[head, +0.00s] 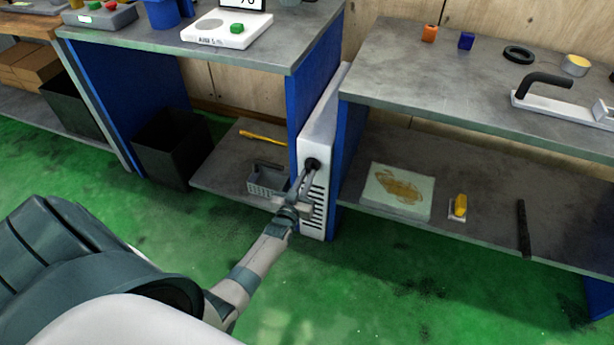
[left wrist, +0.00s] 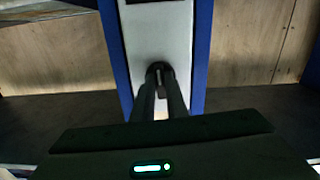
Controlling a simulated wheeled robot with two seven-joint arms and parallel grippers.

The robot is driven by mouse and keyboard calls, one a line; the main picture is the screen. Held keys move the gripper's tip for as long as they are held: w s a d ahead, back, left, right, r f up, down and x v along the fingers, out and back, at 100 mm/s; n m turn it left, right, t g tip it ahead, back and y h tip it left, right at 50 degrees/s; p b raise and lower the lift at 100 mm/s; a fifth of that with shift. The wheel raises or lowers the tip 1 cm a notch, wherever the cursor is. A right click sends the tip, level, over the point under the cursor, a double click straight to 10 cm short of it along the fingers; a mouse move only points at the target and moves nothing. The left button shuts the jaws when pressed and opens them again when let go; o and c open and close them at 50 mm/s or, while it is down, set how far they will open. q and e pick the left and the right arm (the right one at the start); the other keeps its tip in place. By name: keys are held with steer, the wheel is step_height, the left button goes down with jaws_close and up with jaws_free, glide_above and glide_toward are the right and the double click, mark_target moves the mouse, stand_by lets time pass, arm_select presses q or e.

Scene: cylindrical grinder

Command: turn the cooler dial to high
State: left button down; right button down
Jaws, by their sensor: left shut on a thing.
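The cooler (head: 319,138) is a narrow white panel with dark vent slots, standing between two blue-sided benches. Its black round dial (head: 312,164) sits on the front face above the slots. My left gripper (head: 309,170) reaches up to the dial and is shut on it. In the left wrist view the dial (left wrist: 158,70) shows between the fingertips of my left gripper (left wrist: 160,88), against the white cooler front (left wrist: 158,35). The fingers cover part of the dial, and I cannot read any setting marks. My right gripper is not in view.
Left of the cooler, a grey basket (head: 268,180) and a yellow tool (head: 262,138) lie on a low shelf, with a black bin (head: 170,150) farther left. Right, a lower shelf holds a stained cloth (head: 398,190) and a yellow item (head: 460,206). The green floor is open in front.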

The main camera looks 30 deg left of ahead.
arm_select(q)
steer(key=shift+f+m, duration=0.1)
steer(key=shift+m, duration=0.4)
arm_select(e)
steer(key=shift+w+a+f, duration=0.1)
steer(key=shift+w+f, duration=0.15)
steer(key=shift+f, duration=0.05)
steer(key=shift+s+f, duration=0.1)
arm_select(q)
steer(key=c, duration=1.8)
jaws_free()
steer(key=shift+o, duration=0.2)
steer(key=shift+s, duration=0.1)
